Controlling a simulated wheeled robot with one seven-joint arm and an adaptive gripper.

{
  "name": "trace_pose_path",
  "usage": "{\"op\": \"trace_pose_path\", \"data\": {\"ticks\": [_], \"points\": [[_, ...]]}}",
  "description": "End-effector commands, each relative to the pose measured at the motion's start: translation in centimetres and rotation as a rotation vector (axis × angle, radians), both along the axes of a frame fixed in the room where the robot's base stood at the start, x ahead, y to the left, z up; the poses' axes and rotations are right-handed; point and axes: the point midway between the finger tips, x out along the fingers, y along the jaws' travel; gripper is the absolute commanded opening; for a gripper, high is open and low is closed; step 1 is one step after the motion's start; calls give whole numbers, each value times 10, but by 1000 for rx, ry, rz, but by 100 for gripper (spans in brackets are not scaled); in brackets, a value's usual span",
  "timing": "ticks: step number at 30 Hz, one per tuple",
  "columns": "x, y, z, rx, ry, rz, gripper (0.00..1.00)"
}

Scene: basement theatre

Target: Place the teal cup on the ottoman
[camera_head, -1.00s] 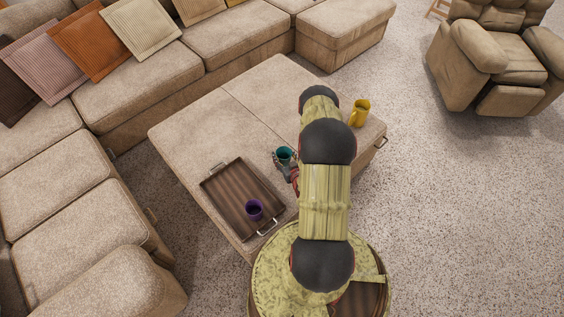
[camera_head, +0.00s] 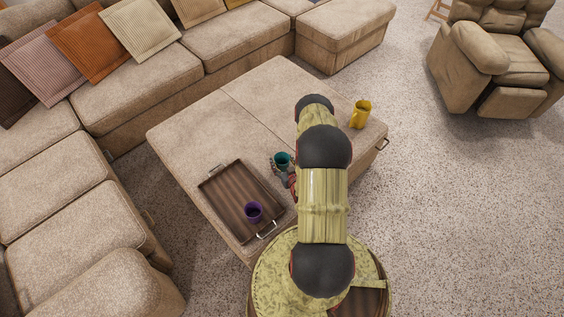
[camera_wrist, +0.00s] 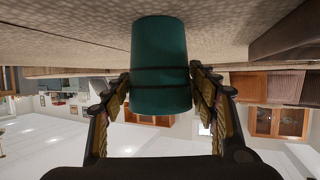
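The teal cup (camera_head: 282,158) is at the large beige ottoman (camera_head: 215,110), just right of the tray. The cup (camera_wrist: 160,55) also fills the middle of the wrist view, which is upside down. My gripper (camera_head: 284,172) has one finger against each side of the cup, and its fingers (camera_wrist: 160,82) look closed on it. The cup looks upright. I cannot tell whether its base touches the ottoman top. My arm hides part of the ottoman's right side.
A dark wooden tray (camera_head: 221,187) with metal handles lies on the ottoman, holding a purple cup (camera_head: 253,212). The ottoman's far left part is clear. A sectional sofa (camera_head: 160,85) surrounds the left and back.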

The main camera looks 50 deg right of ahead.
Motion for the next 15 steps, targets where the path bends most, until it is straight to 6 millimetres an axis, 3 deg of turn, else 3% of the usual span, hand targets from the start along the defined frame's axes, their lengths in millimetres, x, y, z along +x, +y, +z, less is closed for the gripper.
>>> {"op": "trace_pose_path", "data": {"ticks": [5,15], "points": [[0,0,0,0,0,0,70],[0,0,2,0,0,0,71]]}}
